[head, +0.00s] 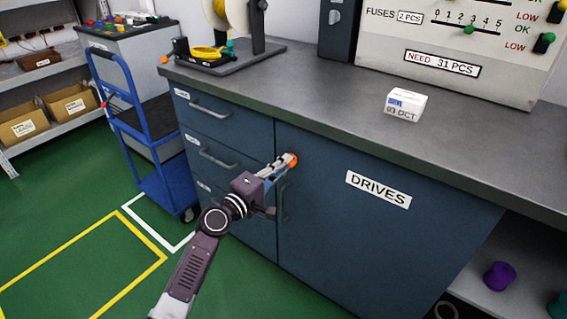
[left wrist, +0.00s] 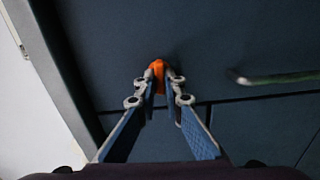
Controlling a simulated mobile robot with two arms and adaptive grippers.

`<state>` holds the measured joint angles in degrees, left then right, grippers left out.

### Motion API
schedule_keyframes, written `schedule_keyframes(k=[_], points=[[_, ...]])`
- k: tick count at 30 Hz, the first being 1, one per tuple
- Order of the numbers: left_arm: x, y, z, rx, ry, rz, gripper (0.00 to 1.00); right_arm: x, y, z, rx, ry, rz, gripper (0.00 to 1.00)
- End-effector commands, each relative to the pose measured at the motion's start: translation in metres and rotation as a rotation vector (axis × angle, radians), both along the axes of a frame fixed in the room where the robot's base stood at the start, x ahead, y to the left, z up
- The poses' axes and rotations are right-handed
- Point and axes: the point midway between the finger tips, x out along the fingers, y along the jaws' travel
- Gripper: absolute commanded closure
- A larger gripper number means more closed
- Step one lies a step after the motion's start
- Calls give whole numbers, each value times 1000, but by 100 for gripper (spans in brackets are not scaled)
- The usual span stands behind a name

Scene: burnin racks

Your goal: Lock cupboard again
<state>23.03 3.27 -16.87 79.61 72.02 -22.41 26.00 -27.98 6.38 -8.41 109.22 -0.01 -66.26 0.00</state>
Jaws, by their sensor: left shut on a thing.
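The cupboard door (head: 355,225), dark blue with a DRIVES label, looks closed under the grey worktop. A small orange key head (head: 293,158) sits near its upper left corner. My left gripper (head: 285,164) reaches up to it from the front and is shut on it. In the left wrist view the orange key head (left wrist: 158,69) shows between and just beyond the fingertips (left wrist: 166,85). The fingers hide the keyhole, so I cannot tell how the key is turned. The door's handle (head: 284,202) is just below the gripper, and it also shows in the left wrist view (left wrist: 275,78). My right gripper is out of view.
Drawers with handles (head: 218,158) are left of the door. A white box (head: 406,105) and a cable spool stand (head: 225,62) stand on the worktop (head: 330,95). A blue trolley (head: 165,180) stands at left. The green floor (head: 75,225) in front is clear.

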Motion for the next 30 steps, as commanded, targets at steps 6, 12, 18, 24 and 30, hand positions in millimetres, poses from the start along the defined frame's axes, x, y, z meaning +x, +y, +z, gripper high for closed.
schedule_keyframes(k=[6,12,18,24,30], points=[[0,1,-1,-49,37,2,100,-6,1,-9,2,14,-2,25],[0,1,-1,-63,47,1,100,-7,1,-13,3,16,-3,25],[0,1,-1,-64,48,1,100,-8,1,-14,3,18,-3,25],[0,1,-1,-64,46,1,83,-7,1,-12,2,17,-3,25],[0,0,-1,-62,45,1,74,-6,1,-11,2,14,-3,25]])
